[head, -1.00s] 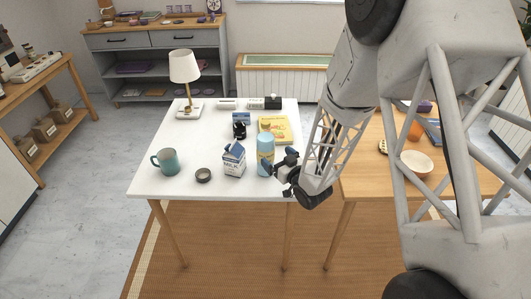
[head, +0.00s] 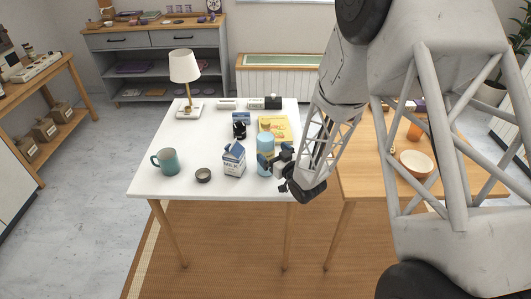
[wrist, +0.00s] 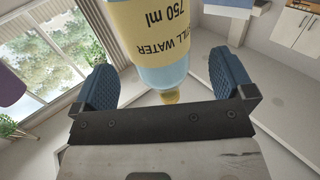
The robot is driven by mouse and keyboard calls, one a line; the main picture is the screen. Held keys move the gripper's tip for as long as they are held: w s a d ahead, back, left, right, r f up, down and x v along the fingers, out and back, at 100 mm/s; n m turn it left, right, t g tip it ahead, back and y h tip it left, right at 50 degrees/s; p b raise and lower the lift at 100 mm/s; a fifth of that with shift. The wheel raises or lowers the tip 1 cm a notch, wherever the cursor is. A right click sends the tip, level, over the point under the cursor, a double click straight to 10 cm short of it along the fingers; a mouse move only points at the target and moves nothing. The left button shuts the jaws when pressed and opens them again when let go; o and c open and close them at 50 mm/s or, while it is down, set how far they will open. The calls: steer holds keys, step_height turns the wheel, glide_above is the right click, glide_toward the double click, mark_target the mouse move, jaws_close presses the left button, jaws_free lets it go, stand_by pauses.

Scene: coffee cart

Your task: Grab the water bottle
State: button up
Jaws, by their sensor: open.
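The water bottle (head: 265,152) is light blue and stands upright near the right front of the white table (head: 205,133). In the wrist view the bottle (wrist: 155,40) shows a yellow label reading "STILL WATER 750 ml", with a yellowish cap lower in the picture. My gripper (head: 270,161) is at the bottle's right side, low on it. In the wrist view my gripper (wrist: 165,85) is open, with one blue finger on each side of the bottle. Gaps show between the fingers and the bottle.
A milk carton (head: 234,160) stands close left of the bottle. A small dark bowl (head: 203,175) and a teal mug (head: 167,161) are farther left. A yellow book (head: 275,127) lies behind the bottle, and a lamp (head: 185,68) stands at the back left.

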steer(key=shift+w+a, duration=0.1)
steer(key=shift+x, duration=2.45)
steer(key=shift+f, duration=0.1)
steer(key=shift+c, duration=0.5)
steer(key=c, duration=1.4)
